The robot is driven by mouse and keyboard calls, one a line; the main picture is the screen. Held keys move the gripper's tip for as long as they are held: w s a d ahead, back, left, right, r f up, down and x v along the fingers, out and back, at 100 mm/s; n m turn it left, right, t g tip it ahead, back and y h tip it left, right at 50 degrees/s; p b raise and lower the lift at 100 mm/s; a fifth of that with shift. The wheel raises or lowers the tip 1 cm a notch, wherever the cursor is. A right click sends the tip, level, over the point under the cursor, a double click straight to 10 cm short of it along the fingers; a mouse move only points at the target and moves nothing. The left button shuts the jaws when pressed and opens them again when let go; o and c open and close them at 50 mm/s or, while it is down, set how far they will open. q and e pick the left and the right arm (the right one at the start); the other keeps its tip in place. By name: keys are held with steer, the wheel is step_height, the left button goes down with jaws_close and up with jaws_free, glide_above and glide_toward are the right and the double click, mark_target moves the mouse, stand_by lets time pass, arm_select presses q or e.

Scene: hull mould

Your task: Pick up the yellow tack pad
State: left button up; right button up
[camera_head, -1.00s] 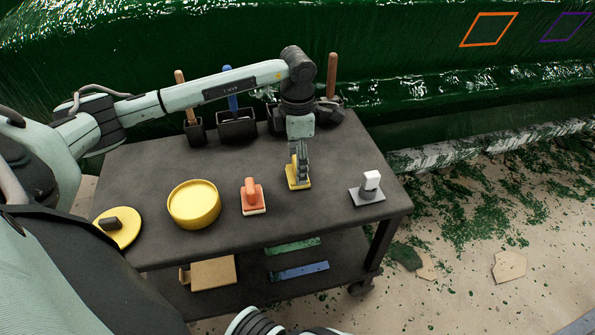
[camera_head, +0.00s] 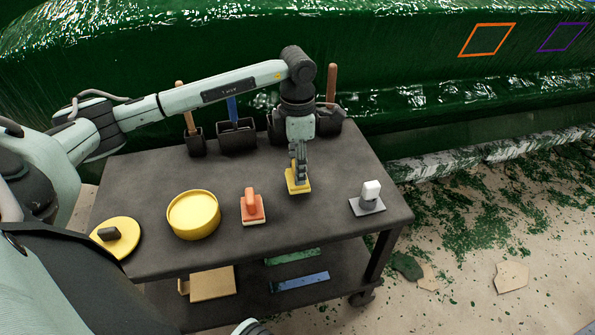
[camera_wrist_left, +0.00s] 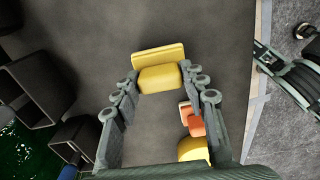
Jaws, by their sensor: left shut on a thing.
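The yellow tack pad (camera_head: 298,187) is at the right-middle of the dark cart top in the head view, below my left gripper (camera_head: 298,173). In the left wrist view the pad's flat yellow base (camera_wrist_left: 158,54) and rounded handle (camera_wrist_left: 159,78) show at the fingertips. My left gripper is shut on the handle, one finger on each side. The pad appears just above the cart top, though the gap is hard to judge. My right gripper is not in view.
On the cart top (camera_head: 150,180) stand an orange pad (camera_head: 252,210), a yellow tin (camera_head: 193,215), a yellow disc with a dark handle (camera_head: 125,243) and a grey-and-white tool (camera_head: 370,200). Dark holders (camera_head: 237,137) line the back edge. The green hull (camera_head: 400,50) rises behind.

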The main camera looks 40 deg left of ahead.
arm_select(q)
step_height(320, 180, up, 2)
steer(key=shift+w, duration=0.1)
steer(key=s+d+r, duration=0.3)
steer(key=s+r, duration=0.4)
steer(key=s, duration=0.4)
steer(key=shift+s+d+b, duration=0.15)
steer(key=shift+d+b, duration=0.2)
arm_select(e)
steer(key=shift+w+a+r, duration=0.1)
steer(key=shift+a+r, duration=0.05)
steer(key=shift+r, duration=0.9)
